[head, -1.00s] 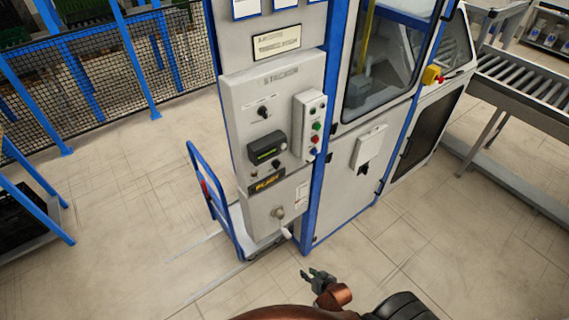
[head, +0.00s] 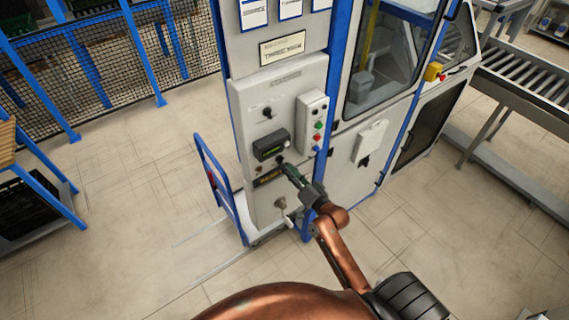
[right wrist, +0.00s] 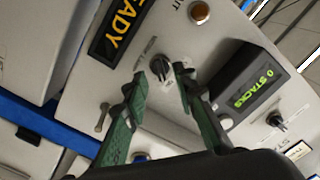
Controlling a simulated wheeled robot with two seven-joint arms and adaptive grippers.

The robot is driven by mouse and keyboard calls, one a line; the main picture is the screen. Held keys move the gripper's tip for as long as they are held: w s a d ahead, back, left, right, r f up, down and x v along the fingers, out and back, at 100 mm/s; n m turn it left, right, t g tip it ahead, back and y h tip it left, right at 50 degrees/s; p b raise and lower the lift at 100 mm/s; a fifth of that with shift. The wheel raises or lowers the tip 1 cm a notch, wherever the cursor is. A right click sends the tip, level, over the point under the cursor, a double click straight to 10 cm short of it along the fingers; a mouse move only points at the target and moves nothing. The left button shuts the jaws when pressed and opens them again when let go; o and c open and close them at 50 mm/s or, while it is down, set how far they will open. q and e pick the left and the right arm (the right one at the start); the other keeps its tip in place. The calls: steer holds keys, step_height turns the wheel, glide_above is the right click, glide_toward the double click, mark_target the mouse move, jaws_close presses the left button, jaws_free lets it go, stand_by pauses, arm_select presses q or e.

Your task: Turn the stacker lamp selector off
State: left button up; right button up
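The grey stacker panel (head: 245,110) stands upright on the cabinet front. My right gripper (head: 286,167) reaches to its lower half, just below the small display. In the right wrist view my right gripper (right wrist: 161,74) is open, its two green fingers on either side of a dark rotary knob (right wrist: 160,66). I cannot tell whether they touch it. The knob's label is too blurred to read. A second dark knob (head: 267,113) sits higher on the panel and also shows in the right wrist view (right wrist: 276,118). My left gripper is not in view.
A display reading "0 STACKS" (right wrist: 255,88), a "READY" plate (right wrist: 122,25) and an amber lamp (right wrist: 200,12) surround the lower knob. A button box (head: 312,122) is at the right, a handle (head: 284,212) below. A blue-framed cart (head: 219,190) stands left; floor around is clear.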

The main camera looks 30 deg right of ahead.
mark_target(281, 160)
steer(key=shift+w+a, duration=0.1)
steer(key=shift+w, duration=1.35)
jaws_close()
